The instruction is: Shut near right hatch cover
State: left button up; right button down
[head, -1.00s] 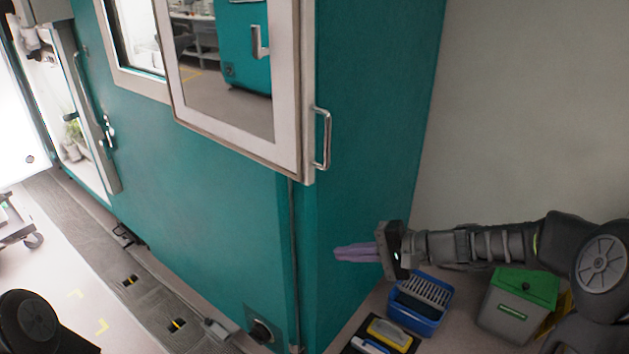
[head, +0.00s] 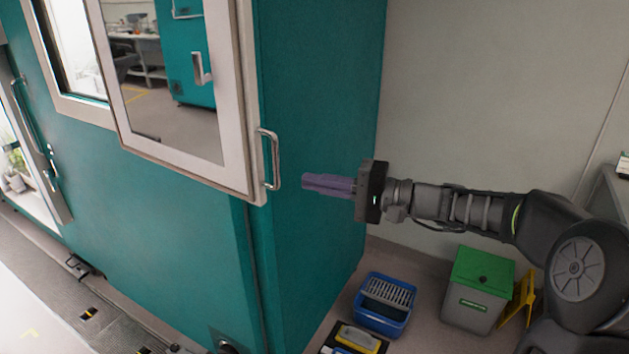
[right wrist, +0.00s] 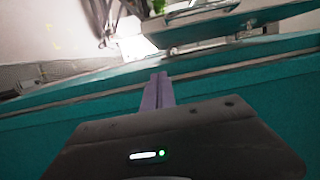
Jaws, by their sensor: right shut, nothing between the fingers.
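The near right hatch cover (head: 238,110) is a pale-framed glass panel on the teal chamber (head: 320,100). It stands out from the chamber front, swung partly open, with the window opening (head: 75,45) showing to its left. A metal bar handle (head: 274,160) is on its right edge. My right gripper (head: 306,182) has purple fingers, shut and empty. In the head view its tips are just right of the handle, with a gap between. The purple fingers also show in the right wrist view (right wrist: 158,92), before a teal surface. My left gripper is not in view.
A blue crate (head: 385,305), a grey bin with a green lid (head: 478,290) and a yellow-topped item (head: 358,338) stand on the floor below my right arm. Another chamber door with a long handle (head: 35,125) is at far left. A pale wall is behind my arm.

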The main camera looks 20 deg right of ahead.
aim_at(265, 187)
jog(key=a+p, duration=0.1)
jog(key=a, duration=0.2)
jog(key=w+a+p, duration=0.1)
jog(key=a, duration=0.2)
jog(key=w+a+p, duration=0.1)
jog(key=a+p, duration=0.1)
jog(key=a, duration=0.1)
jog(key=shift+w+a, duration=0.15)
jog(key=shift+w, duration=0.1)
jog(key=shift+f, duration=0.1)
